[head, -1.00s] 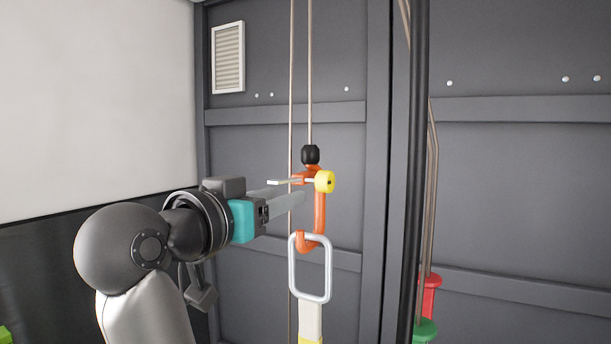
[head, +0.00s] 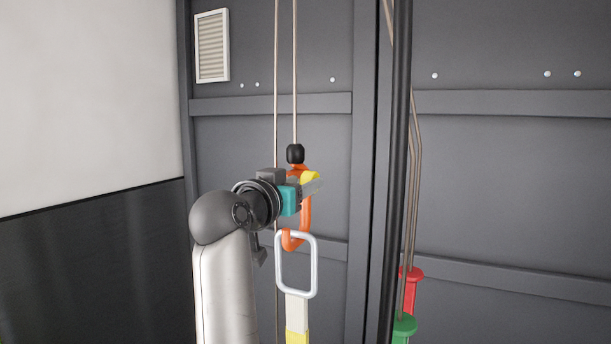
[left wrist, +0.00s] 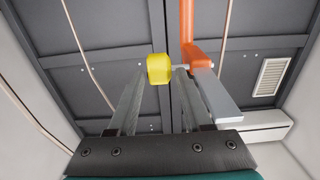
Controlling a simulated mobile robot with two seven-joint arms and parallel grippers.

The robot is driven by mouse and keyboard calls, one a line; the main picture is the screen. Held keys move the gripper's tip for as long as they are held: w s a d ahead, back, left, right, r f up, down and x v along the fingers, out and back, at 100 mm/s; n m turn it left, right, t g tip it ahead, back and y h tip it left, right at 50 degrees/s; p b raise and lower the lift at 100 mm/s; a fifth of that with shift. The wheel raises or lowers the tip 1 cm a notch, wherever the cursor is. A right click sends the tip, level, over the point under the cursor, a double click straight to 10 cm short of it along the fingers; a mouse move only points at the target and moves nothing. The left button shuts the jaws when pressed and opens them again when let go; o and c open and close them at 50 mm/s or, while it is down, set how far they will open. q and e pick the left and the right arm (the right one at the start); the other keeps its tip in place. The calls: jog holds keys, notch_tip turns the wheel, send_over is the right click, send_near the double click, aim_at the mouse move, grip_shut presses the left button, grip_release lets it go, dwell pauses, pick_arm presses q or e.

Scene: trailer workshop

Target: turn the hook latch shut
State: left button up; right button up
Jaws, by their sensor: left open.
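The orange hook (head: 306,215) hangs on a rope below a black stopper (head: 295,153). Its yellow latch knob (head: 310,177) is partly hidden behind my left gripper (head: 318,186). In the left wrist view, the yellow knob (left wrist: 159,69) shows between the fingertips of my open left gripper (left wrist: 155,80); I cannot tell whether they touch it. The grey latch bar (left wrist: 212,100) lies right of the right finger, by the orange hook (left wrist: 188,45). In the head view the bar is hidden. My right gripper is not in view.
A silver ring (head: 280,265) hangs at the hook's bottom, with a white and yellow strap (head: 297,312) below. A black pole (head: 400,120) stands to the right, near red (head: 413,287) and green (head: 404,327) handles. Dark panelled wall is behind.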

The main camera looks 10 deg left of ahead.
pick_arm(q)
jog(key=shift+x, duration=1.05)
grip_shut()
dwell(0.8)
